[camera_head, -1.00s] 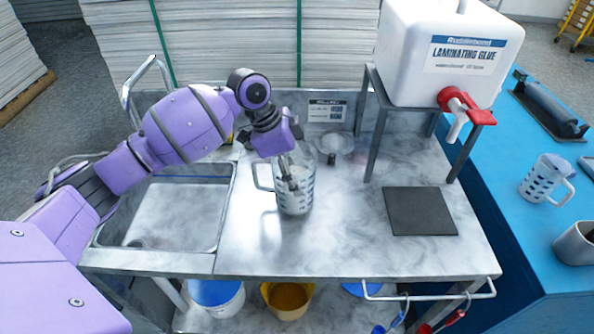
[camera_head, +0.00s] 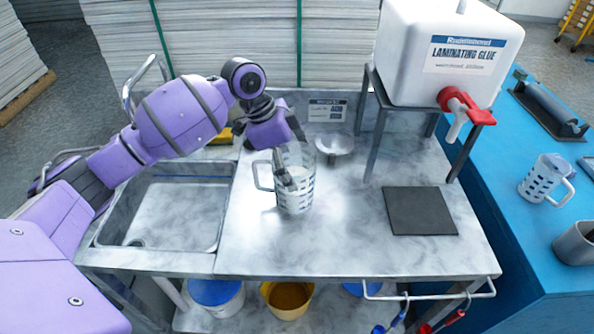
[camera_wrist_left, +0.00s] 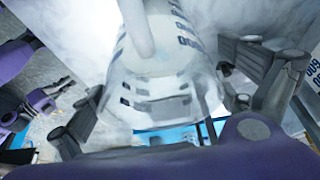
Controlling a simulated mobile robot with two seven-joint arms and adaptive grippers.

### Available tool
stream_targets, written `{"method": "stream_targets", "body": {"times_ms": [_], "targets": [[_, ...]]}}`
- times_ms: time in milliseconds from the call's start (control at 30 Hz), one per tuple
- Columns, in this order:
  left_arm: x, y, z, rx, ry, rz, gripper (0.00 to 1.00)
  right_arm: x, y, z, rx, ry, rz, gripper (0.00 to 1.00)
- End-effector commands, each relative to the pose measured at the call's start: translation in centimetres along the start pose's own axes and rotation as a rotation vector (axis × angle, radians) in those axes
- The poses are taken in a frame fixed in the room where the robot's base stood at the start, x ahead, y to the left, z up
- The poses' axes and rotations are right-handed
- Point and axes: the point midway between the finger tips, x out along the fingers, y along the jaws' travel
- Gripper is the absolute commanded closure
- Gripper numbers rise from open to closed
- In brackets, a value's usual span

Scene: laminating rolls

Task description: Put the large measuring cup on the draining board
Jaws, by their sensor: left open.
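The large measuring cup (camera_head: 303,201), clear with dark markings and a handle on its left side, stands upright on the steel worktop (camera_head: 330,245), right of the sink. My left gripper (camera_head: 284,172) is open at the cup, its lower parts overlapping the cup in the head view. In the left wrist view the clear cup (camera_wrist_left: 160,85) fills the space between the two spread fingers, with a finger on each side; I cannot tell whether they touch it. No part is clearly marked as a draining board.
The sink basin (camera_head: 172,215) is at the left. A dark square mat (camera_head: 420,211) lies on the right. A glue container (camera_head: 450,55) stands on a frame above it. A metal funnel (camera_head: 334,147) is behind the cup. Another measuring cup (camera_head: 541,185) stands on the blue table.

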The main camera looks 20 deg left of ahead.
Motion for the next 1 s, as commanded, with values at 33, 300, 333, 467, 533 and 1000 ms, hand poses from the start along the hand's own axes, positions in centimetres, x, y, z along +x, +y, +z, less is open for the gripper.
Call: {"method": "stream_targets", "body": {"times_ms": [33, 300, 333, 467, 533, 1000], "targets": [[-1.4, -0.1, -0.1, 0.002, 0.001, -0.006, 0.02, 0.0, 0.0, -0.1, 0.0, 0.002, 0.0, 1.0], [-7.0, -0.1, 0.0, 0.001, 0.0, -0.004, 0.02, -0.1, -0.1, -0.3, 0.0, 0.004, -0.001, 1.0], [-7.5, -0.1, 0.0, 0.001, 0.0, -0.003, 0.02, -0.1, -0.1, -0.3, 0.0, 0.004, -0.002, 1.0], [-9.0, -0.1, -0.1, 0.001, 0.001, -0.002, 0.02, 0.0, -0.1, -0.2, 0.001, 0.003, -0.002, 1.0], [-9.5, 0.0, -0.1, 0.001, 0.0, 0.0, 0.02, 0.0, -0.1, -0.2, 0.001, 0.001, -0.002, 1.0], [-9.8, 0.0, 0.0, 0.001, 0.001, 0.0, 0.02, 0.0, -0.1, 0.1, 0.0, -0.003, -0.002, 1.0]]}}
